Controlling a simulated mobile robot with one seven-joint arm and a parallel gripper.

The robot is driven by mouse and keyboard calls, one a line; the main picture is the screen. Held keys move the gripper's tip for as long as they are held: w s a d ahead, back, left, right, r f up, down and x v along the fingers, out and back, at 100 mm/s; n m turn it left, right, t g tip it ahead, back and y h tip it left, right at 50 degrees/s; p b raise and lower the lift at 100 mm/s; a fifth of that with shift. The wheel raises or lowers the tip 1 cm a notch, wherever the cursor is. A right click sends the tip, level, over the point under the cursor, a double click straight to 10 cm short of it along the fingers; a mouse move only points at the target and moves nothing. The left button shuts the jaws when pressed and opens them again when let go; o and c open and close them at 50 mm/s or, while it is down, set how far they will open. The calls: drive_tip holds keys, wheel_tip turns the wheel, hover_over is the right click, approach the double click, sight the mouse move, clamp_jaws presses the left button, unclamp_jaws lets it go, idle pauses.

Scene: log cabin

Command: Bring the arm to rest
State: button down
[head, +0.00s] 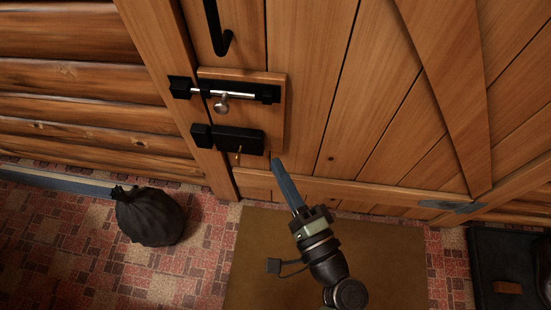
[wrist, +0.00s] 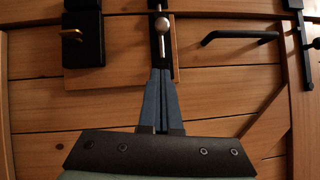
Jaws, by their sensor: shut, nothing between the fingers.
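My gripper (head: 277,163) is in front of the wooden door (head: 310,110) in the head view, its tip just below and right of the black lock box. In the wrist view my gripper (wrist: 161,72) has its two blue-grey fingers together, with nothing between them. The fingertips appear just below the bolt's round knob (wrist: 163,25) in that view. I cannot tell whether they touch anything. The sliding bolt (head: 240,93) spans from the door to the frame in the head view. The lock box (head: 240,140) with a brass key or lever (head: 238,155) sits under it.
A black sack (head: 148,215) lies on the patterned floor at the left. A brown mat (head: 245,285) lies before the door. A dark tray (head: 490,265) is at the right. A black handle (head: 220,40) stands out from the door; it also shows in the wrist view (wrist: 238,35).

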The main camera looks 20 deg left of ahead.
idle(0.5)
drive_tip(key=w+d+r+n+t+h, duration=0.1)
drive_tip(key=w+r+n+h, duration=0.1)
drive_tip(key=w+r+n, duration=0.5)
drive_tip(key=w+d+r+n+t+h, duration=0.1)
drive_tip(key=w+r+h, duration=0.1)
drive_tip(key=w+r, duration=0.6)
wheel_tip(320, 180, up, 14)
drive_tip(key=s+d+n+t+h, duration=0.1)
drive_tip(key=d+t+h, duration=0.1)
drive_tip(key=t+h, duration=0.15)
drive_tip(key=s+d+r+t+h+p, duration=0.1)
drive_tip(key=s+d+r+t+h, duration=0.2)
drive_tip(key=r, duration=0.6)
drive_tip(key=s+d+r+t+h+p, duration=0.1)
drive_tip(key=s+r+t+h, duration=0.15)
drive_tip(key=s+r, duration=0.45)
drive_tip(key=s+d+r+t+h, duration=0.2)
drive_tip(key=s+r+t, duration=0.15)
drive_tip(key=r, duration=0.75)
wheel_tip(320, 180, up, 26)
drive_tip(key=w+p, duration=0.1)
drive_tip(key=p, duration=2.5)
drive_tip(key=shift+w+f+p, duration=0.25)
drive_tip(key=shift+p, duration=0.05)
drive_tip(key=shift+d+t, duration=0.1)
drive_tip(key=shift+t, duration=0.15)
